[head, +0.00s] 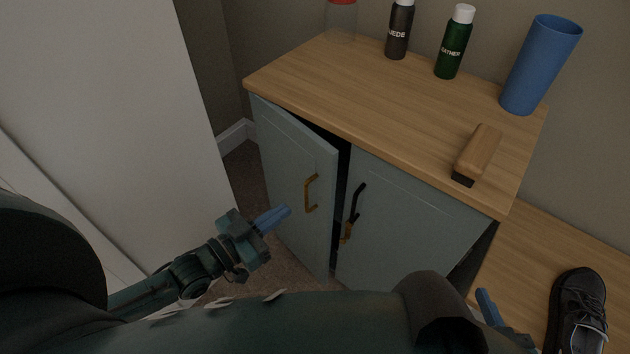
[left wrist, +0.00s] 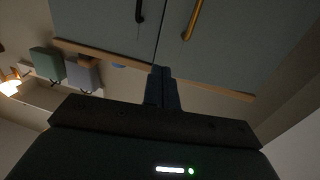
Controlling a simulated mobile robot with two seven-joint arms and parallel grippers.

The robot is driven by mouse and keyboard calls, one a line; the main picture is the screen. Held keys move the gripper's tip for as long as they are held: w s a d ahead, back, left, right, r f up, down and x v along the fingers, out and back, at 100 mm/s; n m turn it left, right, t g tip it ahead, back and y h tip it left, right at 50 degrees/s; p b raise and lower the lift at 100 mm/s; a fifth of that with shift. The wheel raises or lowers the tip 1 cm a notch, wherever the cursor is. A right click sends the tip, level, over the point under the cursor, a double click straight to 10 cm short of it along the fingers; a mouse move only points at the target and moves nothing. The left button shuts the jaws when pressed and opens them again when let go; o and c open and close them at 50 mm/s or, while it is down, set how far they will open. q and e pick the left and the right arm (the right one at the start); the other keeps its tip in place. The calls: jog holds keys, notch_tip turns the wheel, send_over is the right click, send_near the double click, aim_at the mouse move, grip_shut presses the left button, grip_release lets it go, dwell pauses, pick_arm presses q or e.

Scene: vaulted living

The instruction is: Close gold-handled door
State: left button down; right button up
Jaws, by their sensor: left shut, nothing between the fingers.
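The gold-handled door (head: 288,170) is the left blue-grey door of a low cabinet in the head view. It stands ajar, with a dark gap along its top and right edge. Its gold handle (head: 311,194) is upright near that edge, and it also shows in the left wrist view (left wrist: 193,20). My left gripper (head: 286,212) is shut and empty, left of the handle and apart from it, in front of the door. Its blue fingers (left wrist: 162,88) are together in the left wrist view. My right gripper (head: 490,308) is partly hidden at the bottom right.
The right door (head: 415,215) has a dark handle (head: 355,205) and looks shut. The wooden top (head: 400,105) holds bottles, a blue cup (head: 540,65) and a brush (head: 478,152). A black shoe (head: 578,305) sits on a lower wooden surface. A white panel (head: 120,100) stands left.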

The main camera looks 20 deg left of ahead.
aim_at(331, 179)
pick_arm(q)
jog(key=b+x, duration=0.1)
jog(key=x, duration=0.9)
jog(key=shift+w+d, duration=0.2)
jog(key=shift+w, duration=0.3)
pick_arm(e)
jog(key=shift+a+f+n+y, duration=0.3)
jog(key=shift+a+f+n, duration=0.1)
jog(key=shift+f, duration=0.1)
jog(key=shift+f, duration=0.1)
pick_arm(q)
jog(key=shift+b+x, duration=0.3)
jog(key=shift+x, duration=1.3)
jog(key=shift+s+d, duration=0.1)
pick_arm(e)
jog(key=shift+f, duration=0.2)
pick_arm(q)
jog(key=shift+s, duration=0.1)
pick_arm(e)
jog(key=shift+r, duration=0.2)
